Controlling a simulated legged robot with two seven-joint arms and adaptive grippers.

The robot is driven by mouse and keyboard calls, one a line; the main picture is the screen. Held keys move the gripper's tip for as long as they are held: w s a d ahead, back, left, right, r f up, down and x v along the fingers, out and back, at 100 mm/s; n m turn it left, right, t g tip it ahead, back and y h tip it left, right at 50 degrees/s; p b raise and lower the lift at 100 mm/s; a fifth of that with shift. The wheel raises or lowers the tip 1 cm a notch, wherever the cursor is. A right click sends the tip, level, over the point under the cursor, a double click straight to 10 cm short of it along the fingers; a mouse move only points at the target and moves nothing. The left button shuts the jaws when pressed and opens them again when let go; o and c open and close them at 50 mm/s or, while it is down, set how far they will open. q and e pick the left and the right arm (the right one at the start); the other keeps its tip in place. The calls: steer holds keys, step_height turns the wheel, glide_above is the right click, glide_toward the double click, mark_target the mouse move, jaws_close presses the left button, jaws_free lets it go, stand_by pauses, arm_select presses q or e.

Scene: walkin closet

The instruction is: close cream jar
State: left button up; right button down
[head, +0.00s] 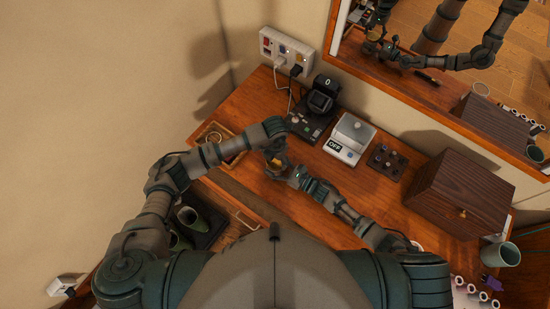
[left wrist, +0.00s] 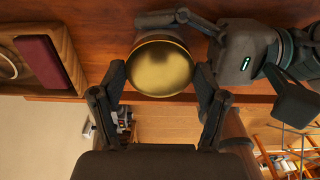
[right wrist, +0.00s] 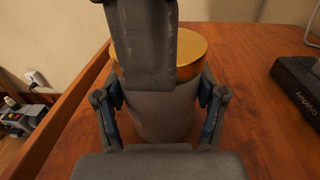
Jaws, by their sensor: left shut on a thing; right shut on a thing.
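The cream jar has a pale grey body (right wrist: 165,112) and a gold lid (right wrist: 190,52), seen in the right wrist view. The lid lies over the jar's mouth; whether it is fully seated I cannot tell. In the left wrist view the round gold lid (left wrist: 160,68) fills the space between the fingers of my left gripper (left wrist: 158,82), which is shut on it. My right gripper (right wrist: 162,98) is shut around the jar body from the side. A dark grey part of my left gripper hides the lid's left half there. In the head view the hands mostly hide the jar (head: 275,163).
A wooden tray (head: 232,157) with a dark red item lies to the left. A brown wooden box (head: 462,190) is at right, below a mirror. The table's front edge is close.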

arm_select(q)
steer(key=o, duration=1.3)
steer(key=shift+a, duration=0.1)
arm_select(e)
steer(key=shift+f, duration=0.1)
arm_select(q)
step_height(320, 180, up, 12)
steer(key=shift+w+f, duration=0.1)
arm_select(e)
jaws_free()
steer(key=shift+d, duration=0.1)
steer(key=v, duration=1.2)
steer(key=shift+w, duration=0.1)
